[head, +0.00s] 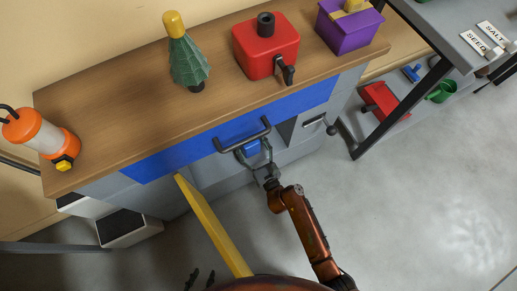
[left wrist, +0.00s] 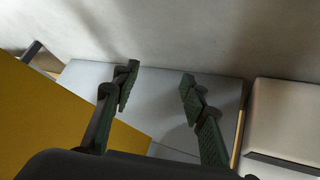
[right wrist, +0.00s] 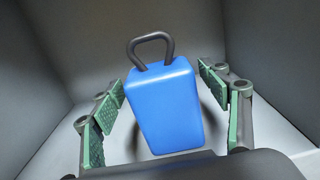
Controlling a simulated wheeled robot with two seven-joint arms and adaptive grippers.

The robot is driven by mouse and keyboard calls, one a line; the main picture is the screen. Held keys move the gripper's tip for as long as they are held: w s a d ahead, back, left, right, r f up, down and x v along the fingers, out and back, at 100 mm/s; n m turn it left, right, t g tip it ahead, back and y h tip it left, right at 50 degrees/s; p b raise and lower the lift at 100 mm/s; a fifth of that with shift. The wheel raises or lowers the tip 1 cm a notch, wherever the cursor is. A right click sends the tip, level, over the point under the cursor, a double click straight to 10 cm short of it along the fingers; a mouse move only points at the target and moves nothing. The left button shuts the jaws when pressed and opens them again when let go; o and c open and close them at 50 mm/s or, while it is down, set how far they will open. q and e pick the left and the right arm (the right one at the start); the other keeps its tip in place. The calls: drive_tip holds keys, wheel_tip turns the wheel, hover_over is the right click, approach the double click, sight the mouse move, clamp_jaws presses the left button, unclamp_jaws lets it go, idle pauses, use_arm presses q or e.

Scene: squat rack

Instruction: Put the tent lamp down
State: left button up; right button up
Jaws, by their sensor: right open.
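An orange and white lantern (head: 43,137), the thing that looks most like a tent lamp, stands at the left end of the wooden counter, away from both grippers. My right gripper (head: 258,157) reaches into a grey compartment below the counter. In the right wrist view, my right gripper (right wrist: 164,108) is open around a blue tapered block (right wrist: 165,105) with a dark loop handle; its fingers appear apart from the block. The block (head: 252,147) partly shows in the head view. My left gripper (head: 203,279) is low beside a yellow panel; in the left wrist view (left wrist: 155,90) it is open and empty.
The wooden counter (head: 120,120) carries a green ribbed cone (head: 188,63), a red canister (head: 265,48) and a purple box (head: 348,24). The yellow panel (head: 213,225) juts out between my arms. A dark handle (head: 243,136) is above the compartment. Floor at right is clear.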

drive_tip(key=s+d+f+n+g+p, duration=0.1)
drive_tip(key=s+d+f+n+g, duration=0.15)
drive_tip(key=s+n, duration=0.6)
drive_tip(key=s+d+f+n+g+p, duration=0.15)
drive_tip(key=s+d+f+n, duration=0.25)
drive_tip(key=s, duration=0.9)
drive_tip(key=s+d+f+n+g, duration=0.25)
drive_tip(key=s+n, duration=0.35)
drive_tip(key=s, duration=0.5)
use_arm(q)
drive_tip(key=r, duration=0.1)
drive_tip(key=r+g, duration=0.1)
drive_tip(key=d+r, duration=0.1)
drive_tip(key=shift+w+r, duration=0.25)
use_arm(e)
drive_tip(key=s+d+n+g+h, duration=0.3)
drive_tip(key=s+d+n, duration=0.8)
drive_tip(key=s, duration=0.5)
drive_tip(key=n+g, duration=0.1)
drive_tip(key=n, duration=0.1)
drive_tip(key=shift+d+f+n+h, duration=0.15)
drive_tip(key=shift+d+n+h, duration=0.15)
drive_tip(key=shift+d+n, duration=0.1)
use_arm(q)
drive_tip(key=shift+c, duration=0.4)
